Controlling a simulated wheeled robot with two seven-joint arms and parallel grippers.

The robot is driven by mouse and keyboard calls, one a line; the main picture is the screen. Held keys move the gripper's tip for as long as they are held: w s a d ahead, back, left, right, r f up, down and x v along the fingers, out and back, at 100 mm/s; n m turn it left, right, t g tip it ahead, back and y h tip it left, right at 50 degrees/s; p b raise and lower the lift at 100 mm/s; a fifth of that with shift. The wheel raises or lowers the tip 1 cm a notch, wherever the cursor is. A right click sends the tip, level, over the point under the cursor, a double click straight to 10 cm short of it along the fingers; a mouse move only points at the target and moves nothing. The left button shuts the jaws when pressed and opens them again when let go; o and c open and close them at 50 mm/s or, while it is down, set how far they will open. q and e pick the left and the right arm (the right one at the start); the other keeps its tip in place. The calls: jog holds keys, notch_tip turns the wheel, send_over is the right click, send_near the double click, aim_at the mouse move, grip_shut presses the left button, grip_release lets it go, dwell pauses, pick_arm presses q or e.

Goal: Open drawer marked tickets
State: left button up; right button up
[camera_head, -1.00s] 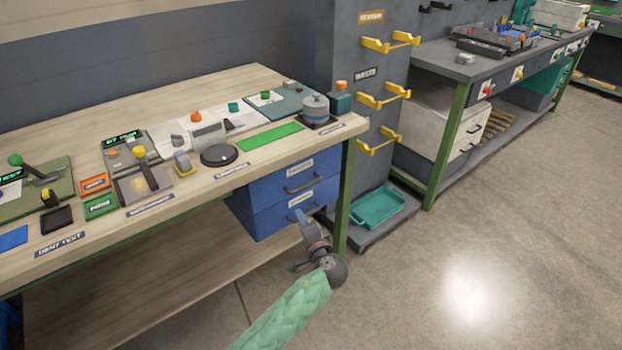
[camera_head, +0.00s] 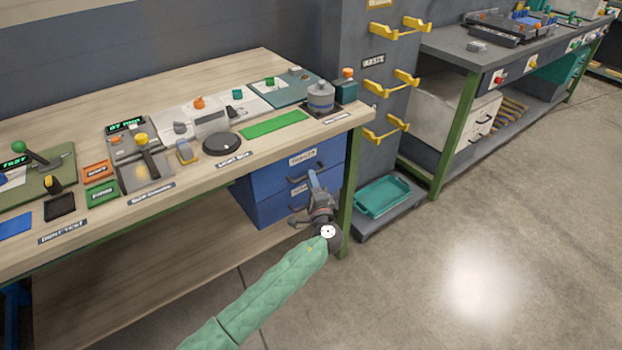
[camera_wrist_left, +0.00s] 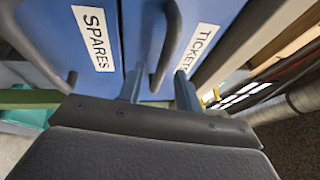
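The blue tickets drawer (camera_head: 272,178) is the upper of two under the right end of the wooden bench, and looks shut. Its label (camera_wrist_left: 197,47) reads TICKETS in the left wrist view. Its dark bar handle (camera_wrist_left: 164,45) lies between the two fingers of my left gripper (camera_wrist_left: 159,90). The fingers are apart, one on each side of the handle; I cannot see them pressing on it. In the head view my left gripper (camera_head: 312,180) is in front of the drawers and hides part of the handles. My right gripper is not in view.
The spares drawer (camera_wrist_left: 93,60) is directly below. A green bench leg (camera_head: 347,195) stands close right of my left gripper. A teal tray (camera_head: 383,197) sits low beyond it. Devices crowd the benchtop (camera_head: 270,70). The floor at right is clear.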

pick_arm(q)
jog(key=shift+w+a+r, duration=0.1)
jog(key=shift+w+a, duration=0.05)
jog(key=shift+w, duration=0.4)
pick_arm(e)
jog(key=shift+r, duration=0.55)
pick_arm(q)
grip_shut()
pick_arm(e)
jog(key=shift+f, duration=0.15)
